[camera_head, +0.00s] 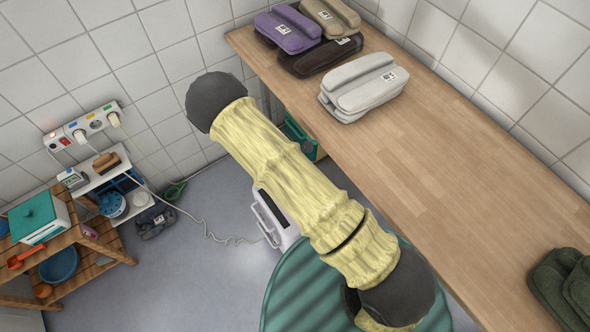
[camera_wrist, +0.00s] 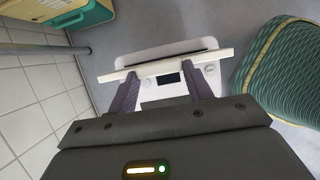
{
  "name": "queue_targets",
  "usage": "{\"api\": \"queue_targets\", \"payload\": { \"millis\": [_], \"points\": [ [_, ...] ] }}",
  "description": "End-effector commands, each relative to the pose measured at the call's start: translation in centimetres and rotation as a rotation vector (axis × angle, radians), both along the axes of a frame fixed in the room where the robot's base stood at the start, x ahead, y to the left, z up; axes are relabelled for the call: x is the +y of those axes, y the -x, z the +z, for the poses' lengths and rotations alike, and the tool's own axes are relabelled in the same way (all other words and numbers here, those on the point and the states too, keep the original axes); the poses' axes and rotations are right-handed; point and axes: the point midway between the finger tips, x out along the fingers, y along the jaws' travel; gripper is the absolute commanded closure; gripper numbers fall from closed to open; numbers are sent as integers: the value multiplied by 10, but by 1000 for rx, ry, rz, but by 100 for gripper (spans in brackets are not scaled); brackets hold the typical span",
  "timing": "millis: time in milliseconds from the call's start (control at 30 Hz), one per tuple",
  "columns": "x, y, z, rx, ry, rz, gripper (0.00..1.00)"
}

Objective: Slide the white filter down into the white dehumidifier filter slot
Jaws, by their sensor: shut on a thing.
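In the wrist view, the white filter (camera_wrist: 215,57) is a thin bar lying across the tips of my gripper (camera_wrist: 160,70), whose two dark fingers are shut on it. The white dehumidifier (camera_wrist: 158,94) is beyond and below it, with a small dark display and round marks on top. A dark slot line (camera_wrist: 170,57) shows just past the filter's far edge. The filter appears above the dehumidifier top; I cannot tell whether it touches. In the head view, the dehumidifier (camera_head: 271,222) stands on the floor, partly hidden by my arm. The filter and my gripper are hidden there.
A green ribbed basket (camera_head: 300,285) stands close beside the dehumidifier, also on the right in the wrist view (camera_wrist: 285,75). A wooden counter (camera_head: 440,165) with folded bundles runs along the right. A wooden shelf (camera_head: 85,255) is at left. A cord crosses the floor.

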Motion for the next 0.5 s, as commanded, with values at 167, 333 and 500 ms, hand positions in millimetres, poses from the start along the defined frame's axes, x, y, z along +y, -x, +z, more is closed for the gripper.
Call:
{"api": "queue_targets", "payload": {
  "millis": [167,333,500],
  "points": [
    [0,0,-4,0,0,0,77],
    [0,0,-8,0,0,0,77],
    [0,0,-11,-1,-1,0,77]
  ]
}}
